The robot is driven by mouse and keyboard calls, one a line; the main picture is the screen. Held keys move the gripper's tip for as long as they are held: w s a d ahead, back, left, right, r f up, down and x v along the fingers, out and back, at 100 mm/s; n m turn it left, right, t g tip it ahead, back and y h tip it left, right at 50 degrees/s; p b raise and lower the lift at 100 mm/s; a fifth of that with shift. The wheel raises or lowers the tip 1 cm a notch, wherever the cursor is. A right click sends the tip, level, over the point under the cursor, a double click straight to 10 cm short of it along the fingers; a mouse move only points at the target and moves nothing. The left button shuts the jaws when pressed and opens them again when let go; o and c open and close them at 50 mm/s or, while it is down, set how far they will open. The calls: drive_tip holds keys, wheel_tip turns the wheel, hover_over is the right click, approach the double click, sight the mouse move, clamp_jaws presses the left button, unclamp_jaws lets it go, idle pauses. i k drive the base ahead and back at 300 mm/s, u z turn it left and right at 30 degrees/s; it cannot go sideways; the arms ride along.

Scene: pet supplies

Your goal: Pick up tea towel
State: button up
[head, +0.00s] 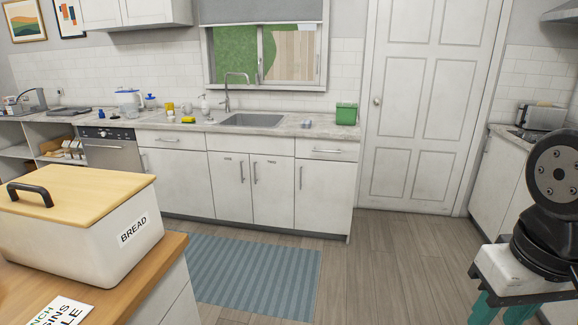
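I see no tea towel that I can make out in the head view. My gripper (502,315) is at the lower right edge, pointing down, with a white body and teal fingers. The fingertips are cut off by the bottom of the frame, so its opening and anything between the fingers are hidden. It hangs in front of the wooden floor, well to the right of the near counter.
A white bread bin (85,238) with a wooden lid stands on the near wooden counter (160,268), beside a printed white item (58,310). The far counter (285,130) holds a sink (252,120), a green container (346,114) and small items. A blue striped rug (250,275) lies on otherwise clear floor.

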sight(305, 124)
drive_tip(key=u, duration=0.05)
drive_tip(key=i, duration=2.45)
drive_tip(key=u, duration=0.05)
